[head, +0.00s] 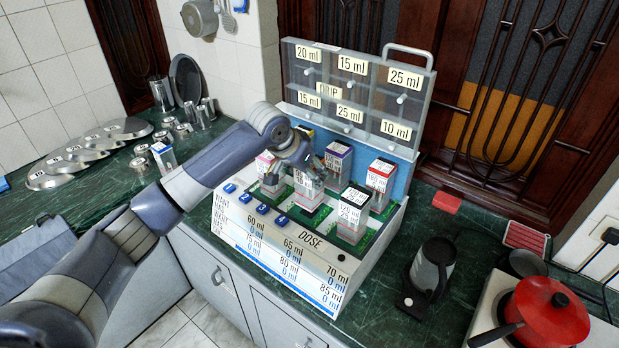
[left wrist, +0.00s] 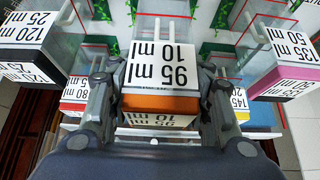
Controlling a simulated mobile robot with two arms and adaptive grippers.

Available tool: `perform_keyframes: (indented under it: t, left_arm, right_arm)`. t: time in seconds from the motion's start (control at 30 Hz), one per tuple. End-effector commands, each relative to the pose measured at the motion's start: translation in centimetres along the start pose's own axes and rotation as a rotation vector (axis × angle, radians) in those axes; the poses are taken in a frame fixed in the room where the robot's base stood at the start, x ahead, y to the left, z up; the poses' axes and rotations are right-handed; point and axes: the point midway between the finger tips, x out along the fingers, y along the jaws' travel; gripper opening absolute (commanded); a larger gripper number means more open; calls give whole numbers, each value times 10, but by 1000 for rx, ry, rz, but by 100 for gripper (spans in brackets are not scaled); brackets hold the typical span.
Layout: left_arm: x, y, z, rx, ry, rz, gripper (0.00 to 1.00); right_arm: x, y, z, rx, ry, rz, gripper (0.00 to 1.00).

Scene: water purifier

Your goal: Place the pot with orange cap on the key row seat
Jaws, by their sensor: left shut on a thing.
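The pot with orange cap (left wrist: 160,104) is between the fingers of my left gripper (left wrist: 158,92) in the left wrist view, its label reading 95 ml and 10 ml. In the head view the same pot (head: 308,183) is below my left gripper (head: 303,163), among the other pots on the purifier. It looks upright, in the middle of the row nearer the blue keys (head: 262,209). My fingers grip its cap sides. Its base and the seat under it are partly hidden, so I cannot tell whether it touches the seat. My right gripper is out of view.
Close around stand a pink-capped pot (head: 266,164), a blue-capped pot (head: 338,156), a red-capped pot (head: 380,178) and a black-capped pot (head: 353,208). A clear labelled panel (head: 352,92) rises behind them. A kettle (head: 432,267) and a red pan (head: 545,312) are to the right.

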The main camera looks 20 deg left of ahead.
Motion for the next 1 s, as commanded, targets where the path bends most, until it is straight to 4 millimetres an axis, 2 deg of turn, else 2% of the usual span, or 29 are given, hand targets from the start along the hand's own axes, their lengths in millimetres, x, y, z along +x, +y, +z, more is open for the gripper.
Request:
perform_keyframes:
  t: [0.07,0.33,0.7,0.73,0.8,1.0]
  left_arm:
    - [2,-1,-1,1,-1,0,20]
    - [28,-1,16,0,0,0,20]
    - [33,0,19,1,1,1,20]
    - [33,0,19,1,1,0,51]
    - [33,0,19,1,1,0,66]
    - [32,-1,19,1,1,0,66]
  right_arm:
    - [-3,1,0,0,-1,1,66]
    - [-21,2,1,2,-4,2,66]
    - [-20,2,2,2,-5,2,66]
    - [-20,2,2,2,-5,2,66]
    - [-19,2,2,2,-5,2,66]
    - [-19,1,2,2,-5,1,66]
